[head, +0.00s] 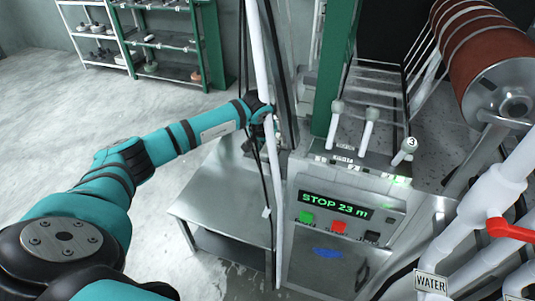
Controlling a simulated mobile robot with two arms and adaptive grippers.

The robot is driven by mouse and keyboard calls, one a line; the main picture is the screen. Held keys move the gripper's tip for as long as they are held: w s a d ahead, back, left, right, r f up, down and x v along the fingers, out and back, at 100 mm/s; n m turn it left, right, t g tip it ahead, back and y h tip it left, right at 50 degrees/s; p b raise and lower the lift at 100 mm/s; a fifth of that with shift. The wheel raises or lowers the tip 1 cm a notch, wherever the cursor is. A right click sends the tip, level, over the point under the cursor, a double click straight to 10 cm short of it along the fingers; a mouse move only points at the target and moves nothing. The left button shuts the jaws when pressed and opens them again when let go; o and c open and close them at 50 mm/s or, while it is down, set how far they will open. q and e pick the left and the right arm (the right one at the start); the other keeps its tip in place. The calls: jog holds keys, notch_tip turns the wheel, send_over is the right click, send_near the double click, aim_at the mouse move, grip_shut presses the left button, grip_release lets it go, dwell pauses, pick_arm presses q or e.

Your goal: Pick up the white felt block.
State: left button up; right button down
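I cannot make out a white felt block for certain in the head view. My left arm reaches in from the left, and its wrist ends at a white upright pole (258,60) beside the machine. My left gripper (268,138) is small and dark there, partly hidden by the pole and the wrist. Whether its fingers are open or shut, or hold anything, does not show. A small white piece (266,212) hangs by the dark cord below the gripper; I cannot tell what it is. My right gripper is not in view.
A metal table (215,212) stands below the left wrist. The control panel (335,205) reads "STOP 23 m" and has green and red buttons; levers (369,128) rise behind it. A brown roll (485,45), white pipes and a red valve handle (510,230) crowd the right. Floor at left is clear.

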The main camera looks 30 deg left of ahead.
pick_arm(q)
grip_shut()
jog(key=shift+a, duration=0.1)
jog(key=shift+a+r+b, duration=0.1)
jog(key=shift+r+b, duration=0.05)
jog(key=shift+b, duration=0.2)
notch_tip(320, 180, up, 6)
jog(key=a+r+b, duration=0.1)
jog(key=b, duration=0.3)
jog(key=s+a+b, duration=0.2)
jog(key=a, duration=0.7)
jog(key=s+a+b, duration=0.2)
jog(key=a, duration=0.7)
jog(key=shift+s+b, duration=0.3)
jog(key=shift+b, duration=0.1)
jog(key=shift+f, duration=0.1)
